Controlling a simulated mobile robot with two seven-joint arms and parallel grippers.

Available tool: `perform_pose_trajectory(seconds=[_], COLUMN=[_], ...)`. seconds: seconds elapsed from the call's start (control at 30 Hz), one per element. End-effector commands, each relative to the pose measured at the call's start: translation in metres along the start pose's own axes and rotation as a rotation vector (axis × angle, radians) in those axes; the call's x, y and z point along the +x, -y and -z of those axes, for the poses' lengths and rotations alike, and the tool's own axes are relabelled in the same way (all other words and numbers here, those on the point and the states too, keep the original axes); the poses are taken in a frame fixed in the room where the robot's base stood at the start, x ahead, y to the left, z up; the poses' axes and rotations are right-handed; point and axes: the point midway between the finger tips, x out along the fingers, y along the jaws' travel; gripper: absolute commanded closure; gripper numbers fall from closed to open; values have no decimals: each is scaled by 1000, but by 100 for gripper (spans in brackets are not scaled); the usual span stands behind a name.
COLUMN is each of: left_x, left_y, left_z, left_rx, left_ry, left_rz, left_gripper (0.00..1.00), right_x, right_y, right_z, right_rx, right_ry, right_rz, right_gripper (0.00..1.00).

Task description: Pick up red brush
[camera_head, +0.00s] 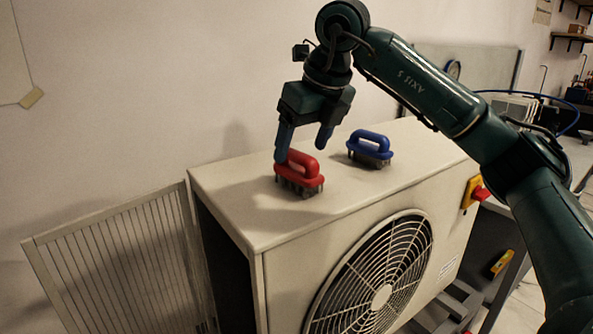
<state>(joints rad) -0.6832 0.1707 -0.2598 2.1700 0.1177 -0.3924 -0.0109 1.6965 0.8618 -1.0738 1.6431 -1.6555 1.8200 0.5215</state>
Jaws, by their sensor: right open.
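A red brush (300,171) with a loop handle and grey bristles stands on top of a beige fan unit (228,187), near its left end. My right gripper (304,147) hangs open over the red brush from above, fingers pointing down. Its left finger reaches down close behind the brush's handle; I cannot tell whether it touches. Its other finger is higher, to the right of the handle. The handle is not between closed fingers. My left gripper is not in view.
A blue brush (370,147) stands on the same top, right of the red one. A slatted panel (120,265) leans at the unit's left. A red and yellow switch (474,193) sits on the right side. The top's front is clear.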

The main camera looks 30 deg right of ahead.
Motion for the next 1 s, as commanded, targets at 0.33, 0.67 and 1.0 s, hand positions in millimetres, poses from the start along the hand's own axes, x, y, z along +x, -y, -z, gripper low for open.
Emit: perform_pose_trajectory(seconds=[0.33, 0.67, 1.0], left_x=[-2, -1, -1], left_y=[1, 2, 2], left_z=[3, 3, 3], left_rx=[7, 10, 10], left_ry=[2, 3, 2], left_rz=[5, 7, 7], left_gripper=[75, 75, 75], right_x=[42, 54, 54], right_y=[-2, -2, -2], right_z=[-2, -2, -2], right_rx=[-1, -1, -1], right_ry=[-2, 0, 0], right_rz=[0, -1, -1], right_gripper=[27, 27, 53])
